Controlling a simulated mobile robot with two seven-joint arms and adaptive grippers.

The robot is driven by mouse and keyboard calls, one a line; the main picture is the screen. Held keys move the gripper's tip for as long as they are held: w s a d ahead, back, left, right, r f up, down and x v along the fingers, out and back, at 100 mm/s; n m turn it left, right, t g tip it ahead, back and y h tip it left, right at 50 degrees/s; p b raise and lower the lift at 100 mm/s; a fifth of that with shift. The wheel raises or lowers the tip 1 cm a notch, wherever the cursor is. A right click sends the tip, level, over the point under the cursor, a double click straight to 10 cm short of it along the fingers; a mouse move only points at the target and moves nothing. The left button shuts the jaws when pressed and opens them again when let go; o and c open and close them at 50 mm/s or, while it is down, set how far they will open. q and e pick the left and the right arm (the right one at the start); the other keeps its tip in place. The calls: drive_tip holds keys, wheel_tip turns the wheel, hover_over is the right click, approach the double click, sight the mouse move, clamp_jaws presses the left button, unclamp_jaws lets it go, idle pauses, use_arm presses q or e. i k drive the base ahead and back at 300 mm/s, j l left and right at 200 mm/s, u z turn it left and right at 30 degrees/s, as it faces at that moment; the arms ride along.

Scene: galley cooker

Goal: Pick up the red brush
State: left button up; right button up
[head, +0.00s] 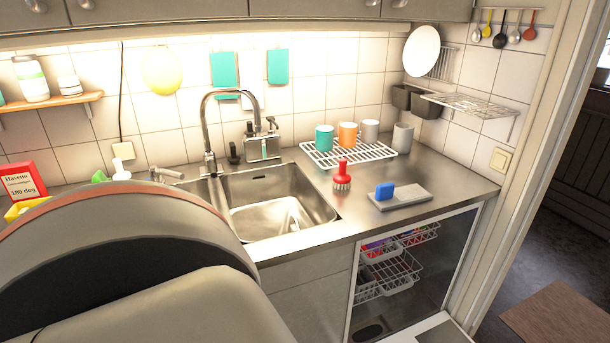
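The red brush (342,174) stands upright on the steel counter, bristles down, just right of the sink. It has a red knob handle and a pale bristle end. Nothing touches it in the head view. A large grey arm link of mine fills the lower left of the view. Neither of my grippers shows in this view.
A grey tray (414,198) with a blue block (385,191) lies right of the brush. Behind it is a white rack (318,155) with cups. The sink (277,215) and its tall faucet (207,120) are to the left. An open dishwasher (420,275) is below.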

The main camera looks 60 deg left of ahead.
sight(341, 178)
drive_tip(key=u, duration=1.6)
drive_tip(key=k+l+u, duration=0.1)
drive_tip(key=u, duration=0.55)
